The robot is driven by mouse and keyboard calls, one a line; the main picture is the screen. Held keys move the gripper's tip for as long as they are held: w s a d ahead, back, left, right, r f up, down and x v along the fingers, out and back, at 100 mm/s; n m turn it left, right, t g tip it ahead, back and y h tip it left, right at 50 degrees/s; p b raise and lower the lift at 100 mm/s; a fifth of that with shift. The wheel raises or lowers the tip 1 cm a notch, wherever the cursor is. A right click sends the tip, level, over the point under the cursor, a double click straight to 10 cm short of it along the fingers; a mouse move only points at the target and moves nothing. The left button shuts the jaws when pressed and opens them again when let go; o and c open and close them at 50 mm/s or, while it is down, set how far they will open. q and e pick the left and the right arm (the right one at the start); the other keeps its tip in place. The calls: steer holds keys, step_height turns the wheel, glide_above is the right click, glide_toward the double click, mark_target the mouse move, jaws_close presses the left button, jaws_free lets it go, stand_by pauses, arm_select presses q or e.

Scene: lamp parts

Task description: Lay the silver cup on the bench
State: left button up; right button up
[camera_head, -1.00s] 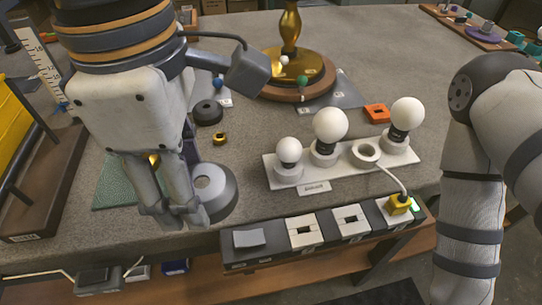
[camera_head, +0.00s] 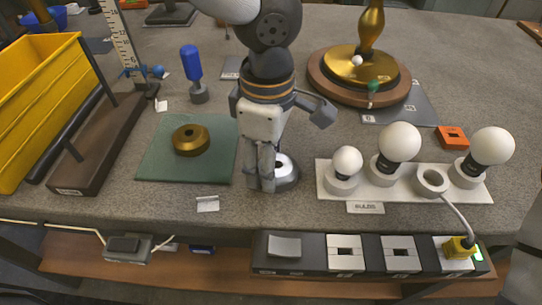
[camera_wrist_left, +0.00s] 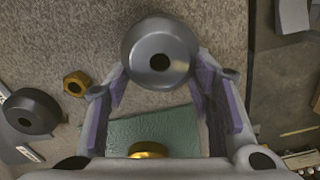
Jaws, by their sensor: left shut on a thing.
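The silver cup (camera_head: 287,174) is at the fingertips of my left gripper (camera_head: 266,186), over the front part of the grey bench (camera_head: 130,208), between the green mat and the bulb rack. In the left wrist view the silver cup (camera_wrist_left: 160,55) shows its round face with a dark centre hole. The two fingers (camera_wrist_left: 163,88) flank it and are shut on it. The fingers and wrist hide part of the cup in the head view. I cannot tell whether its underside touches the bench. My right gripper is not in view.
A brass ring-shaped part (camera_head: 191,140) lies on the green mat (camera_head: 160,165). The bulb rack (camera_head: 400,190) stands right of the cup, and the brass lamp base (camera_head: 365,75) behind. A switch strip (camera_head: 375,256) runs along the front edge. A dark cup (camera_wrist_left: 32,112) and brass nut (camera_wrist_left: 76,83) lie nearby.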

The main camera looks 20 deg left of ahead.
arm_select(q)
steer(key=shift+f, duration=0.2)
steer(key=shift+f, duration=0.2)
steer(key=o, duration=1.2)
steer(key=shift+c, duration=0.2)
steer(key=shift+r, duration=0.15)
step_height(320, 180, up, 12)
steer(key=p, duration=0.1)
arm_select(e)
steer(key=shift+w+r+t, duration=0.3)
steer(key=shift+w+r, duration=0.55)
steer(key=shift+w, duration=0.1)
